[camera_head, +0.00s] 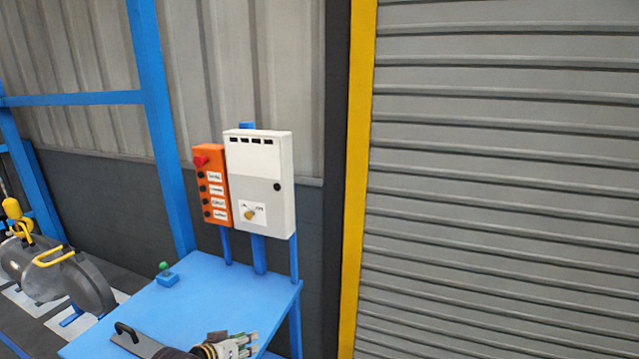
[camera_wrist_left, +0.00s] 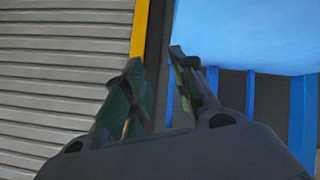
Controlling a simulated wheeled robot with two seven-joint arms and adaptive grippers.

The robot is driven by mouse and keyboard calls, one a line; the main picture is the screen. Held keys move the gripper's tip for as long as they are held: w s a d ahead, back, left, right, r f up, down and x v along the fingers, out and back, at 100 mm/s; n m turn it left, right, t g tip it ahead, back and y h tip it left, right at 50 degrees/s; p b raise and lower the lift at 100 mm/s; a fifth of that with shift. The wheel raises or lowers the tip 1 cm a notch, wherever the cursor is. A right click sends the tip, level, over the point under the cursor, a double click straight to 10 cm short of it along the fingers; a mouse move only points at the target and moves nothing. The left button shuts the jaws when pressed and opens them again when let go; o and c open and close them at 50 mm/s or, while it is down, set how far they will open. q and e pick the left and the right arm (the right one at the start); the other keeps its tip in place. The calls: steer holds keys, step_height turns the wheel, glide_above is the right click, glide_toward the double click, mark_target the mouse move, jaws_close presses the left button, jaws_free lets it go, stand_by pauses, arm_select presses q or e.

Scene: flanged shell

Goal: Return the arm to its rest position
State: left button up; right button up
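My left gripper (camera_head: 252,343) is at the bottom of the head view, over the near right part of the blue table (camera_head: 215,285), with its fingers pointing right. In the left wrist view, the two fingers of this gripper (camera_wrist_left: 155,58) stand apart with nothing between them, so it is open and empty. The dark forearm behind it is mostly cut off by the frame's lower edge. My right arm and gripper are not in view.
An orange button box (camera_head: 211,186) and a white cabinet (camera_head: 259,182) stand behind the table. A green button on a blue base (camera_head: 167,276) sits on the table. A grey flanged shell (camera_head: 65,275) with yellow handles is at left. A roller shutter (camera_head: 500,180) fills the right.

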arm_select(q)
steer(key=s+a+f+m+g+y, duration=0.1)
steer(key=s+f+g+y, duration=0.15)
steer(key=s, duration=0.95)
steer(key=s+a+f+m+g+y, duration=0.15)
steer(key=s+f+g, duration=0.25)
steer(key=s, duration=0.7)
step_height(320, 180, down, 32)
steer(key=s+f, duration=0.1)
steer(key=s, duration=0.2)
steer(key=s+a+f+g, duration=0.1)
steer(key=s+a+f, duration=0.1)
steer(key=s+f, duration=0.8)
steer(key=s+a+f+g, duration=0.1)
steer(key=s+a+f, duration=0.1)
steer(key=s+f, duration=0.8)
steer(key=shift+s+a, duration=0.25)
steer(key=shift+s, duration=0.8)
